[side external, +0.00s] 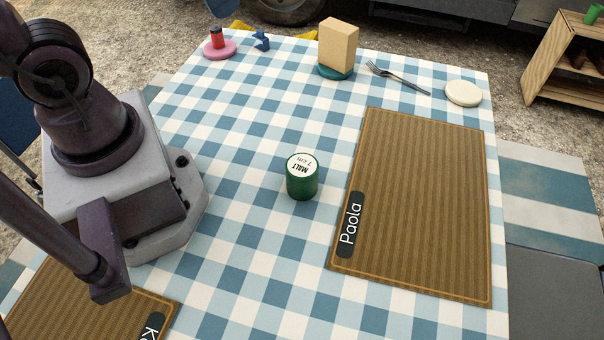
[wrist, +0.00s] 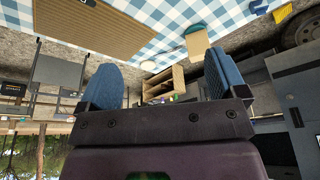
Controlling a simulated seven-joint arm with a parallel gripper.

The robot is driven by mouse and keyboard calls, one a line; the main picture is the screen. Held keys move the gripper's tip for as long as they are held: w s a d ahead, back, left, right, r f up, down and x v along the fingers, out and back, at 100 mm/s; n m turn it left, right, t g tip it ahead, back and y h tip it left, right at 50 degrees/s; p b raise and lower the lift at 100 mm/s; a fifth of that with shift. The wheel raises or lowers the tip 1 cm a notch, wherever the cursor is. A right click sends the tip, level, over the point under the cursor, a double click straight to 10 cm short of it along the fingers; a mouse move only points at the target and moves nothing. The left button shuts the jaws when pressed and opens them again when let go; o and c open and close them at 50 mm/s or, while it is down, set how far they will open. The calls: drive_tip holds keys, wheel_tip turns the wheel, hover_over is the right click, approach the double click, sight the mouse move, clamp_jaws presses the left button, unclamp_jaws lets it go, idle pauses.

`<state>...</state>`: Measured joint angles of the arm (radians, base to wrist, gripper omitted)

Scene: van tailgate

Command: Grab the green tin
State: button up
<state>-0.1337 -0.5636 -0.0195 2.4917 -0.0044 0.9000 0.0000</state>
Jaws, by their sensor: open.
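The green tin (side external: 301,182) stands upright on the checked tablecloth near the middle of the table in the side external view. Its white lid reads "MALT 7 cm". It stands just left of the brown placemat marked Paola (side external: 420,200), apart from it. My gripper (wrist: 160,85) shows in the wrist view with its two blue fingers wide apart and nothing between them. It is away from the tin and looks out past the table. The tin is not identifiable in the wrist view, and the gripper is out of the side external view.
At the far edge stand a red and black item on a pink disc (side external: 219,48), a small blue object (side external: 261,40), a tan block (side external: 338,45) on a teal disc (side external: 336,72), a fork (side external: 398,76) and a cream disc (side external: 463,93). The cloth around the tin is clear.

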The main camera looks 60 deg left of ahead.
wheel_tip(320, 180, down, 18)
drive_tip(key=n+g+h, duration=0.8)
drive_tip(key=n+h, duration=0.1)
drive_tip(key=h, duration=0.1)
drive_tip(key=w+d+f+n+t+h, duration=0.3)
drive_tip(key=w+d+n+t+h, duration=0.35)
drive_tip(key=n+h, duration=0.2)
approach(302, 171)
drive_tip(key=shift+w+d+f+n+t, duration=0.2)
drive_tip(key=shift+d+f+n, duration=0.1)
drive_tip(key=shift+d, duration=0.1)
drive_tip(key=shift+w+d+f+n+t, duration=0.1)
drive_tip(key=shift+w+d+f+n, duration=0.1)
drive_tip(key=shift+d+f, duration=0.35)
drive_tip(key=shift+f, duration=0.15)
drive_tip(key=shift+w+d+r, duration=0.1)
drive_tip(key=shift+w+d, duration=0.1)
drive_tip(key=shift+d, duration=1)
drive_tip(key=shift+w+d+f, duration=0.1)
drive_tip(key=shift+w+d, duration=0.05)
drive_tip(key=shift+d, duration=1.05)
drive_tip(key=shift+w+d+r, duration=0.1)
drive_tip(key=shift+w+d, duration=0.1)
drive_tip(key=shift+d, duration=0.95)
drive_tip(key=c, duration=1.1)
drive_tip(key=shift+r, duration=0.1)
